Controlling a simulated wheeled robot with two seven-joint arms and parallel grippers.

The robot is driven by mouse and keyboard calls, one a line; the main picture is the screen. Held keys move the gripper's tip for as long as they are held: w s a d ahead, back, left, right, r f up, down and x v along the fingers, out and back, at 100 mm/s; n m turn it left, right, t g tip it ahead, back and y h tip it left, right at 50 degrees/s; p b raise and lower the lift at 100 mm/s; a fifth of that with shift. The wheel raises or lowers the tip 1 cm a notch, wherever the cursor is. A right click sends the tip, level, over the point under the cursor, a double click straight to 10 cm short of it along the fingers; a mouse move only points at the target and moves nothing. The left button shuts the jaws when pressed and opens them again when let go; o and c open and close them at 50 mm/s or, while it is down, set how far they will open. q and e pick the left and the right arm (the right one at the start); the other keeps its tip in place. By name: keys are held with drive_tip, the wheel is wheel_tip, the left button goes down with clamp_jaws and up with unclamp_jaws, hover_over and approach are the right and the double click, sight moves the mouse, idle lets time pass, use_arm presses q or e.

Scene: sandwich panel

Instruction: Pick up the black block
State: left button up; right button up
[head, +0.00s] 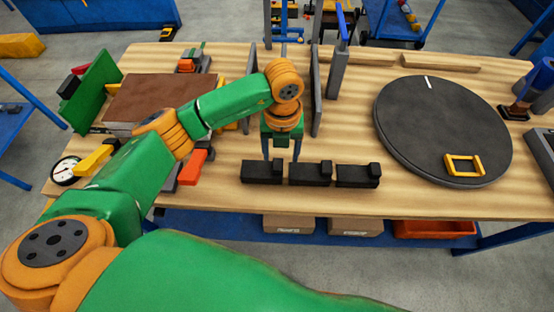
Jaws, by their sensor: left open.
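Three black blocks stand in a row near the table's front edge: a left one (262,174), a middle one (311,175) and a right one (357,177). Each has a small raised part at its right end. My left gripper (282,157) points down with its two fingers apart. Its fingertips are just behind or above the right part of the left block and the gap to the middle block. I cannot tell whether they touch anything. Nothing shows between the fingers. My right gripper is not in view.
A dark round turntable (425,115) with a yellow frame (464,166) stands to the right. Upright grey panels (317,92) rise behind the gripper. The wooden table (350,130) is clear between blocks and turntable.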

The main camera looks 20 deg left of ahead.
sight(278, 167)
use_arm(q)
drive_tip(key=f, duration=0.1)
drive_tip(key=s+f+p, duration=0.1)
drive_tip(key=f, duration=0.1)
drive_tip(key=a+f, duration=0.1)
drive_tip(key=shift+s+f+p, duration=0.15)
drive_tip(key=shift+p, duration=0.15)
drive_tip(key=shift+d+f, duration=0.1)
drive_tip(key=shift+f, duration=0.2)
drive_tip(key=shift+w+d+f, duration=0.1)
drive_tip(key=shift+w+d, duration=0.05)
drive_tip(key=shift+w, duration=0.2)
drive_tip(key=shift+c, duration=0.2)
drive_tip(key=shift+s, duration=0.15)
clamp_jaws()
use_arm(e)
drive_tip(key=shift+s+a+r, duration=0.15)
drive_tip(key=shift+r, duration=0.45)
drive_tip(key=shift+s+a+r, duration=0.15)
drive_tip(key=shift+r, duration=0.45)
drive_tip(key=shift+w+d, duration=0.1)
